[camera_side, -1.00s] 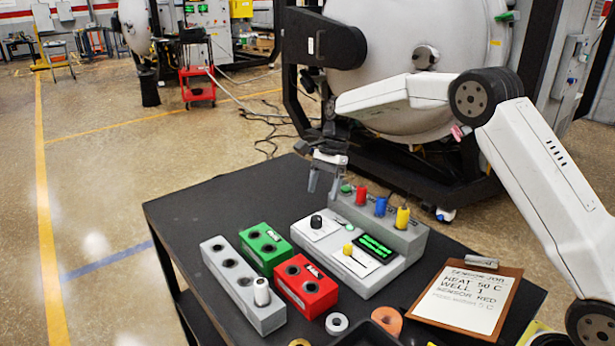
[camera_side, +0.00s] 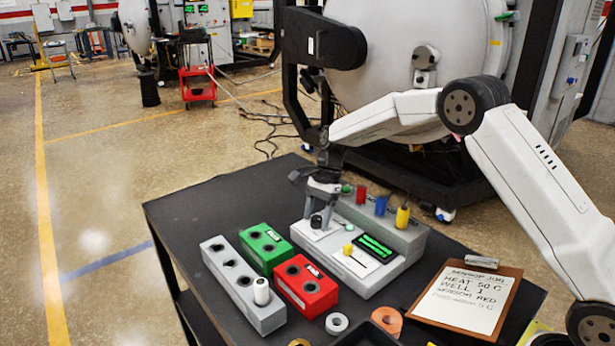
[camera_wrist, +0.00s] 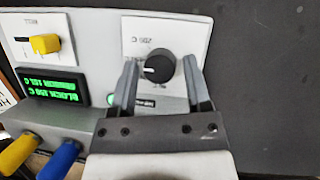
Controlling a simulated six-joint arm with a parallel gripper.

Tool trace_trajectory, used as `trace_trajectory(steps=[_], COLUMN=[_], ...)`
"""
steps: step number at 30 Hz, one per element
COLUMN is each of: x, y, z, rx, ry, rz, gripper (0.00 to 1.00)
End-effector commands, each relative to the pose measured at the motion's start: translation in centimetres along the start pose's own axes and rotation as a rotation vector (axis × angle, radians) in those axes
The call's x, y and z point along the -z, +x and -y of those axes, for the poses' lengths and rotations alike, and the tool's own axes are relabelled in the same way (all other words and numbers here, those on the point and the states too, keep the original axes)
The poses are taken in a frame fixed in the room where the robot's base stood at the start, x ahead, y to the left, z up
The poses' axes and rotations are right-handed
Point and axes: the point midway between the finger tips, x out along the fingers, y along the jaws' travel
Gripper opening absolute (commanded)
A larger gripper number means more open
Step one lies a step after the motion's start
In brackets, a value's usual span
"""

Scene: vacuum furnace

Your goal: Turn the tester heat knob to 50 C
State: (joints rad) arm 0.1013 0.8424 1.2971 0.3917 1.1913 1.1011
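The heat knob (camera_wrist: 159,69) is a black round dial with a white pointer mark, set on a white panel of the grey tester (camera_side: 338,265). In the side view the knob (camera_side: 316,221) sits at the tester's back left. My gripper (camera_wrist: 160,75) is open, with one finger on each side of the knob; I cannot tell whether either finger touches it. In the side view my gripper (camera_side: 319,222) points down over the knob. The green display (camera_wrist: 53,90) is lit, but its text is upside down and hard to read. A yellow slider knob (camera_wrist: 45,43) is beside it.
Red (camera_side: 361,194), blue (camera_side: 381,205) and yellow (camera_side: 403,216) plugs stand along the tester's back. Green (camera_side: 264,248), red (camera_side: 306,285) and grey (camera_side: 242,285) blocks with holes are to the left. A clipboard (camera_side: 467,297) lies at the right. The black table (camera_side: 200,205) is clear at the far left.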

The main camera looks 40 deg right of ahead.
Motion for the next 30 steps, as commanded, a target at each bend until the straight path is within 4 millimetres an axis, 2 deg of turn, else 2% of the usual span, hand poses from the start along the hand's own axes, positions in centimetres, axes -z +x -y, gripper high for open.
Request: trace_trajectory(steps=[1,5,19,30], x=[0.0,0.0,0.0,-0.12], y=[-0.01,-0.03,-0.03,-0.01], z=[0.0,0.0,0.03,0.22], rx=[0.0,0.0,-0.023,-0.114], ry=[0.0,0.0,-0.053,-0.274], rz=[0.0,0.0,-0.003,-0.014], gripper=[0.43,0.01,0.0,0.0])
